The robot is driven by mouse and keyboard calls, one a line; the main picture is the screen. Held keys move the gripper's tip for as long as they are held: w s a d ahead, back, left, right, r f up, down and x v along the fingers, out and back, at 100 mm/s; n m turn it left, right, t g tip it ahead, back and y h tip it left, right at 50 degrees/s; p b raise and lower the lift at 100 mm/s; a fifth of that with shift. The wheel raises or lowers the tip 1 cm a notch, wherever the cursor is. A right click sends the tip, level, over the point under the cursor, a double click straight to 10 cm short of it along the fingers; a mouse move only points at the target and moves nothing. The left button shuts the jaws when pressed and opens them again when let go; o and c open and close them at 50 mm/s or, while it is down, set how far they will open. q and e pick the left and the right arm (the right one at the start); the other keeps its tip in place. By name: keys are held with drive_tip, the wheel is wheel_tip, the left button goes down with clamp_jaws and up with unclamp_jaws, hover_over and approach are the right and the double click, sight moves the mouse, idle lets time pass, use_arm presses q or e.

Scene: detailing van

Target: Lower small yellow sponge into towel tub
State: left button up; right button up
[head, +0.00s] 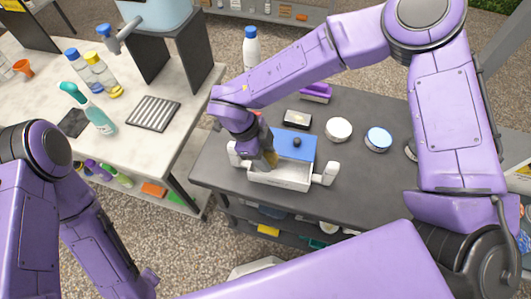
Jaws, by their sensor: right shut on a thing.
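The towel tub (288,184) is a white open box with a white handle at each end, on the dark grey table. A blue panel with a dark knob (294,146) covers its far part; the near part is open. My right gripper (268,152) points down over the left part of the opening, shut on a small yellowish-brown thing, which I take as the small yellow sponge (271,159). The gripper and tub wall hide much of it, and I cannot tell whether it touches the tub floor. My left arm shows at the left; its gripper is out of view.
A pale table (140,145) with bottles and a grille stands left, across a gap.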

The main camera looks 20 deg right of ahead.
drive_tip(key=o, duration=1.1)
drive_tip(key=c, duration=0.4)
drive_tip(key=shift+r, duration=0.15)
wheel_tip(320, 180, up, 7)
drive_tip(key=p, duration=0.7)
drive_tip(key=shift+r+p, duration=0.7)
drive_tip(key=shift+r, duration=0.25)
drive_tip(key=shift+f, duration=0.1)
